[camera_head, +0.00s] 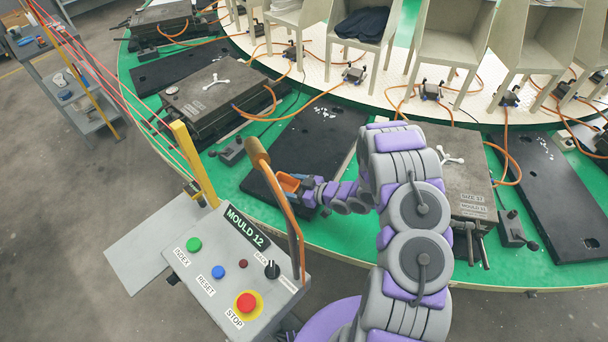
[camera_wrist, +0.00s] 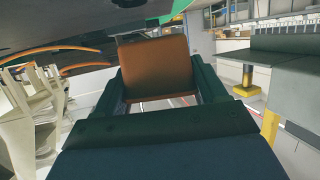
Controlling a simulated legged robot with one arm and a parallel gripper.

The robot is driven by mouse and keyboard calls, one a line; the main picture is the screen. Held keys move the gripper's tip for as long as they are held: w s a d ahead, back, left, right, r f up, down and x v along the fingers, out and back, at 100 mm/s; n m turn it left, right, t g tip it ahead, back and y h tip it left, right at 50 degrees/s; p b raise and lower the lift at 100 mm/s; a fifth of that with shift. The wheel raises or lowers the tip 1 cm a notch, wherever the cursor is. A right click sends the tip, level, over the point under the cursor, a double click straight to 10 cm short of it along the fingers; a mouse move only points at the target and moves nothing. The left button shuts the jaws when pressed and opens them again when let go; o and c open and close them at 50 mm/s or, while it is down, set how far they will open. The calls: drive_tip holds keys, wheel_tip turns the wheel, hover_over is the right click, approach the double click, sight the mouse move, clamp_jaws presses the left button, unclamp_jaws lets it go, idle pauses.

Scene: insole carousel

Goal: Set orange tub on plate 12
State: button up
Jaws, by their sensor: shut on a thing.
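The small orange tub (camera_head: 289,184) is in my gripper (camera_head: 303,187), over the near end of a black plate (camera_head: 312,143) on the green turntable. The curved handle of the control panel covers part of the tub. In the wrist view the orange-brown tub (camera_wrist: 157,70) sits between the two dark green fingers, and my gripper (camera_wrist: 158,85) is shut on it. I cannot tell whether the tub touches the plate. No number shows on this plate.
The control panel (camera_head: 233,262) shows "MOULD 12" and stands close to my gripper, with its orange-edged handle (camera_head: 279,200). White scraps (camera_head: 318,113) lie on the far part of the black plate. Another mould (camera_head: 213,92) stands to the left. Orange hoses cross the turntable.

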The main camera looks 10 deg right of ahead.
drive_tip(key=w+d, duration=0.1)
drive_tip(key=w, duration=0.1)
drive_tip(key=w+d, duration=0.3)
drive_tip(key=w, duration=0.1)
drive_tip(key=shift+d+f+b, duration=0.25)
drive_tip(key=shift+f+b, duration=0.05)
drive_tip(key=shift+b, duration=0.05)
drive_tip(key=shift+w, duration=0.25)
drive_tip(key=shift+w+f, duration=0.1)
drive_tip(key=shift+w, duration=0.05)
wheel_tip(320, 180, down, 3)
drive_tip(key=shift+a+f+b, duration=0.1)
drive_tip(key=shift+f+b, duration=0.1)
drive_tip(key=shift+b, duration=0.35)
drive_tip(key=shift+d, duration=0.2)
drive_tip(key=shift+f, duration=0.2)
drive_tip(key=o, duration=1)
drive_tip(key=shift+a, duration=0.15)
drive_tip(key=shift+o, duration=0.2)
